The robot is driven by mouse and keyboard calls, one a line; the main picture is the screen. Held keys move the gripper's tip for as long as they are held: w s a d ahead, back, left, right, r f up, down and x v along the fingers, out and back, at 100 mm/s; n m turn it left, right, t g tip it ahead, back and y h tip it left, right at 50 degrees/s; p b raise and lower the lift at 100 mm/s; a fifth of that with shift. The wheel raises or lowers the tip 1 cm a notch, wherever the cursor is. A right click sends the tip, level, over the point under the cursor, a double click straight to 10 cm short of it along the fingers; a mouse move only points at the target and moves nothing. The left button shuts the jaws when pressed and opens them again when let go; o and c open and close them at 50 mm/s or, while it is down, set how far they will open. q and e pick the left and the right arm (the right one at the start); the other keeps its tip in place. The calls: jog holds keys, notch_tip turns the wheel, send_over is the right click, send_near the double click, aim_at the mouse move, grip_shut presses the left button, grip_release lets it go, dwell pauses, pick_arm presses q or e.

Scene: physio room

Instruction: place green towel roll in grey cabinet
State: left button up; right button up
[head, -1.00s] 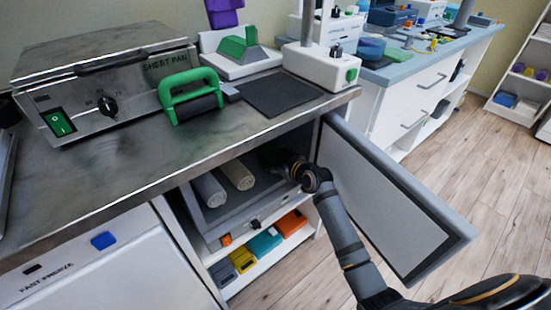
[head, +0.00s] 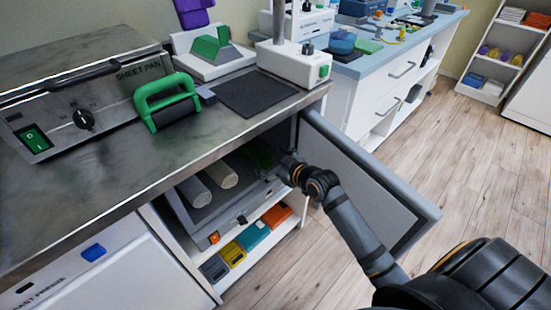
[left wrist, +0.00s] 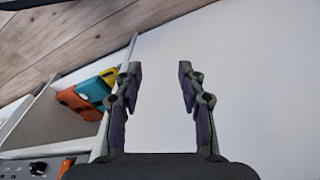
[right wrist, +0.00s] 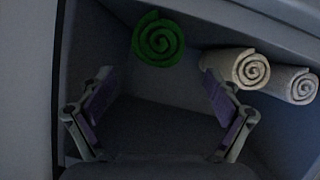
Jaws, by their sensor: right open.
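The green towel roll (right wrist: 158,40) lies inside the grey cabinet, end-on in the right wrist view, beside two pale rolls (right wrist: 240,66). In the head view the green towel roll (head: 262,156) is only a dim patch in the cabinet's shade. The grey cabinet (head: 215,217) is under the counter, its door (head: 370,185) swung open to the right. My right gripper (right wrist: 160,92) is open and empty inside the cabinet, with the green roll ahead of it and apart. My left gripper (left wrist: 158,75) is open and empty near a white surface.
The steel counter (head: 120,165) overhangs the cabinet. A lower shelf holds orange (head: 277,215), teal (head: 252,236), yellow and grey items. The wooden floor (head: 470,170) at right is clear.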

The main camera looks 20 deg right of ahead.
pick_arm(q)
jog(key=shift+a, duration=0.25)
pick_arm(e)
jog(key=s+f+m+g+h, duration=0.1)
jog(key=s+f+g, duration=0.5)
jog(key=s, duration=0.8)
jog(key=s+f+m+g+h, duration=0.2)
jog(key=s+f+m+g, duration=0.2)
jog(key=s+f, duration=0.8)
jog(key=s+g, duration=0.2)
jog(key=s, duration=0.1)
jog(key=shift+s, duration=0.3)
pick_arm(q)
jog(key=shift+a+g+p, duration=0.15)
jog(key=shift+g+p, duration=0.15)
jog(key=shift+p, duration=0.8)
pick_arm(e)
jog(key=shift+d, duration=0.1)
